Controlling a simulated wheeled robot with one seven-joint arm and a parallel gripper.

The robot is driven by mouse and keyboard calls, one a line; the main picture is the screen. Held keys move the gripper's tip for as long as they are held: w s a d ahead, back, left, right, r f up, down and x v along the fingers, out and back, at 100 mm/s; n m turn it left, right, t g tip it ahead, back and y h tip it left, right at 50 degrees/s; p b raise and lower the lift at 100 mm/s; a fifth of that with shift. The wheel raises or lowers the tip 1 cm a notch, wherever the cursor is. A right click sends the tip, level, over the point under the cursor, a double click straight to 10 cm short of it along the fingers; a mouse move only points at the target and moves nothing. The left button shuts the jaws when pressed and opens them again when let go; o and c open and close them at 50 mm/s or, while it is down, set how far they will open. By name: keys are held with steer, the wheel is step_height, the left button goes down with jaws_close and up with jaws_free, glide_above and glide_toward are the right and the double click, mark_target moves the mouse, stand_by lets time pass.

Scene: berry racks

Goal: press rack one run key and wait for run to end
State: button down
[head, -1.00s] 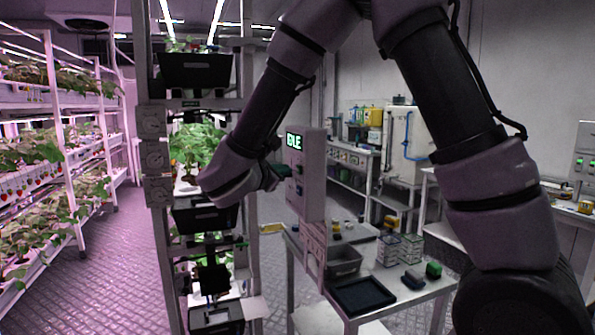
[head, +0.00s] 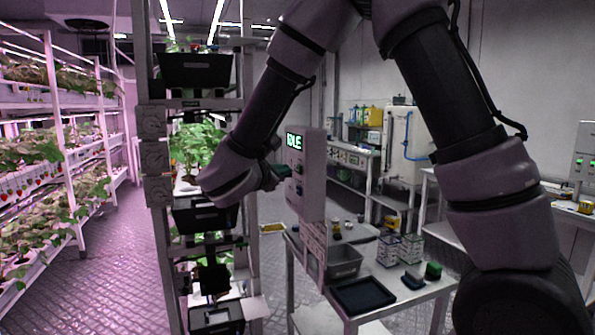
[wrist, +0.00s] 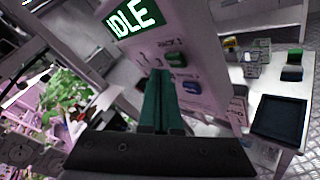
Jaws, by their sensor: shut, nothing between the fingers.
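The control box (head: 313,175) is a pale upright panel right of the rack tower (head: 160,190). Its green display reads IDLE, and it also shows in the wrist view (wrist: 134,17).
A table (head: 405,310) below the box holds a dark tray (head: 362,295), a grey bin (head: 343,261) and small containers. Planted racks (head: 60,150) line the left wall. The rack tower's black trays (head: 195,72) stand close left of my arm. The left aisle floor is clear.

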steer(key=shift+d, duration=0.1)
stand_by(0.4)
steer(key=shift+w+d, duration=0.1)
steer(key=shift+d, duration=0.2)
steer(key=shift+w+d, duration=0.15)
steer(key=shift+d, duration=0.3)
stand_by(0.7)
steer(key=shift+a, duration=0.1)
steer(key=shift+s+a, duration=0.25)
steer(key=shift+a, duration=0.5)
steer(key=a, duration=0.2)
steer(key=s+a, duration=0.1)
steer(key=a, duration=0.1)
steer(key=shift+s+a, duration=0.2)
steer(key=shift+a, duration=0.2)
stand_by(0.6)
